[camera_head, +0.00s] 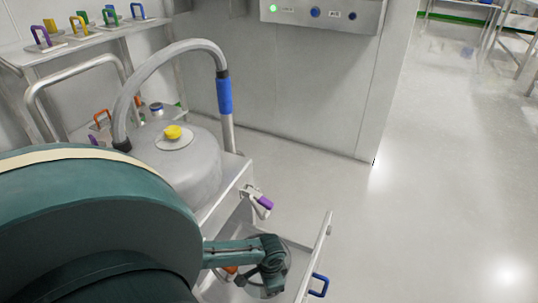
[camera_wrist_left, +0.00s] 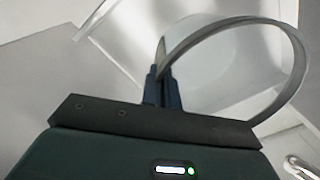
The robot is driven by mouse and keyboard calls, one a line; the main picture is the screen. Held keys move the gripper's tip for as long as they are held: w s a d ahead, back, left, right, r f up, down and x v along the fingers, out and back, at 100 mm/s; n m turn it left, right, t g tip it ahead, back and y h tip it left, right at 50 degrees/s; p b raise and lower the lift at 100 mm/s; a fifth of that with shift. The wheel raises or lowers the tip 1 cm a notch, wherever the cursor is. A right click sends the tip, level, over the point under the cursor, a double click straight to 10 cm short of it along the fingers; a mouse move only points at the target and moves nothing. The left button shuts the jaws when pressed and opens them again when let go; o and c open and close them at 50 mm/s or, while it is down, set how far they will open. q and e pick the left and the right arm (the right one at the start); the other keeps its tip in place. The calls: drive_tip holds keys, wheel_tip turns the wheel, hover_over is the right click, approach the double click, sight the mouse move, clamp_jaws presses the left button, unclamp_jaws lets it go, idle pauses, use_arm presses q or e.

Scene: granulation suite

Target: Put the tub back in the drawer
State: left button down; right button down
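The tub (camera_wrist_left: 215,62) is a pale, round vessel with a thin, curved grey band handle (camera_wrist_left: 290,50) in the left wrist view. My left gripper (camera_wrist_left: 163,85) has its two fingers close together on this band at the tub's near side. In the head view my left gripper (camera_head: 268,264) is over the open drawer (camera_head: 318,252), and part of the greyish tub (camera_head: 282,283) shows around and below it. My gripper and arm hide much of the tub. I cannot tell whether the tub touches the drawer's floor. My right gripper is not in view.
The drawer front carries a blue handle (camera_head: 319,285). A steel vessel with a yellow knob (camera_head: 173,132) and a curved pipe with a blue sleeve (camera_head: 224,96) stand behind the drawer. A purple-tipped valve lever (camera_head: 264,202) juts out nearby. Open floor (camera_head: 430,200) lies right.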

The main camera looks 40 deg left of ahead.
use_arm(q)
drive_tip(key=shift+f, duration=0.1)
drive_tip(key=c, duration=1.7)
unclamp_jaws()
